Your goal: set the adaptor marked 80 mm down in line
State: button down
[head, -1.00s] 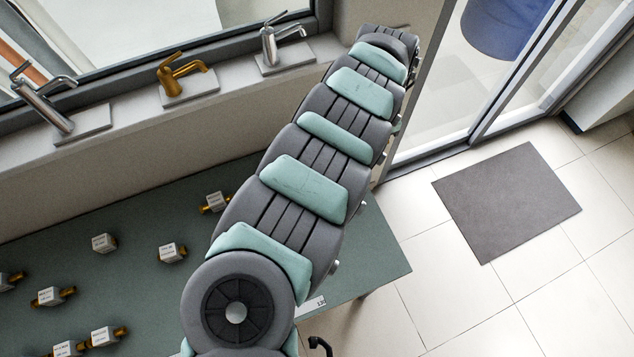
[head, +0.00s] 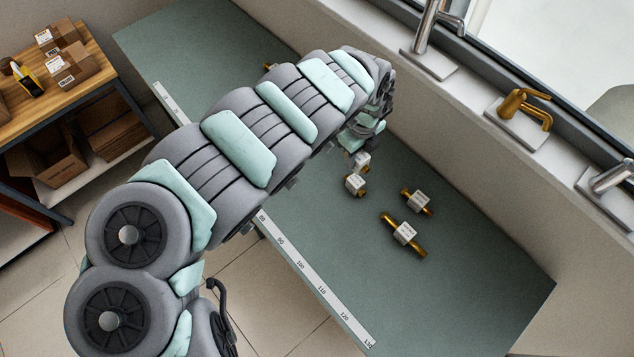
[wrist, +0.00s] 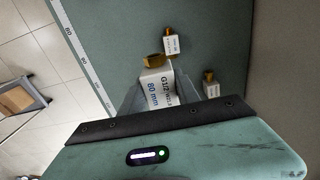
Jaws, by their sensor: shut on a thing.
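The adaptor marked 80 mm (wrist: 157,88) is a white block with a brass end, held between the jaws of my gripper (wrist: 150,100) in the wrist view. Its label reads G1/2 and 80 mm. In the head view my gripper (head: 360,143) hangs over the far side of the green bench top (head: 420,290). Two white-and-brass adaptors (head: 355,184) show close together just below it there; I cannot tell which is the held one. A white ruler strip (head: 318,284) with numbers runs along the bench's front edge. The held adaptor's height above the bench is unclear.
Two more adaptors (head: 417,202) (head: 404,233) lie on the bench to the right. In the wrist view one adaptor (wrist: 171,43) is beyond the held one and another (wrist: 210,86) to its right. Taps (head: 522,115) stand on the wall ledge behind. A wooden shelf (head: 60,85) is at left.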

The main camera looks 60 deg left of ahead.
jog(key=s+a+f, duration=0.3)
jog(key=s+a, duration=1)
jog(key=s, duration=0.2)
jog(key=f+b, duration=0.1)
jog(key=f, duration=0.3)
jog(key=f+b, duration=0.1)
jog(key=f, duration=0.4)
jog(key=f+b, duration=0.1)
jog(key=f, duration=0.4)
jog(key=shift+s+d+f+b, duration=0.1)
jog(key=shift+d+f+b, duration=0.15)
jog(key=shift+b, duration=0.05)
jog(key=shift+f, duration=2.1)
jog(key=shift+s+a+f, duration=0.1)
jog(key=shift+f, duration=0.05)
jog(key=c, duration=1.3)
grip_release()
jog(key=shift+f, duration=0.2)
jog(key=shift+c, duration=0.2)
jog(key=o, duration=0.5)
jog(key=shift+c, duration=0.2)
jog(key=shift+r, duration=0.1)
